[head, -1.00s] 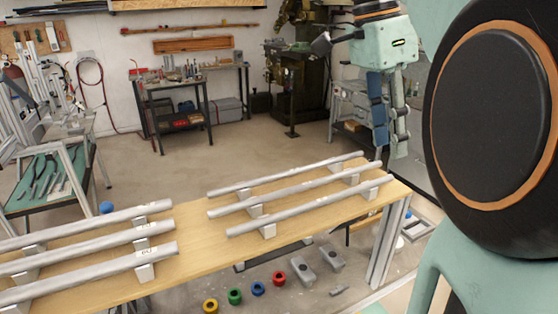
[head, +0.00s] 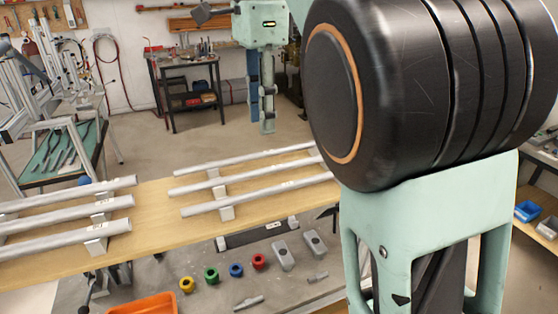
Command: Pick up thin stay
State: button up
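Several pale grey tubes lie on white supports on a wooden bench (head: 158,228). Three are in the right group: a back tube (head: 240,158), a middle tube (head: 240,175) and a front tube (head: 245,196). Three look somewhat thicker in the left group, the front one (head: 60,241) nearest me. I cannot tell which is the thin stay. My gripper (head: 262,125) points down, high up and apart from the tubes, showing in front of the far floor. Its fingers are seen nearly edge-on, so their opening is unclear. No tube shows between them.
A lower grey surface holds yellow (head: 187,285), green, blue and red (head: 259,262) rings and grey blocks (head: 283,257). An orange bin (head: 143,304) is at the bottom. A dark workbench (head: 185,85) stands behind. My arm hides the bench's right end.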

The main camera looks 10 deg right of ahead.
send_over(258, 170)
jog(key=f, duration=0.3)
jog(key=f+b, duration=0.1)
jog(key=f, duration=0.1)
jog(key=shift+d, duration=0.4)
jog(key=f, duration=0.2)
jog(key=a+f, duration=0.1)
jog(key=f, duration=0.1)
jog(key=shift+f, duration=0.35)
jog(key=shift+d+f, duration=0.1)
jog(key=shift+f, duration=0.25)
grip_shut()
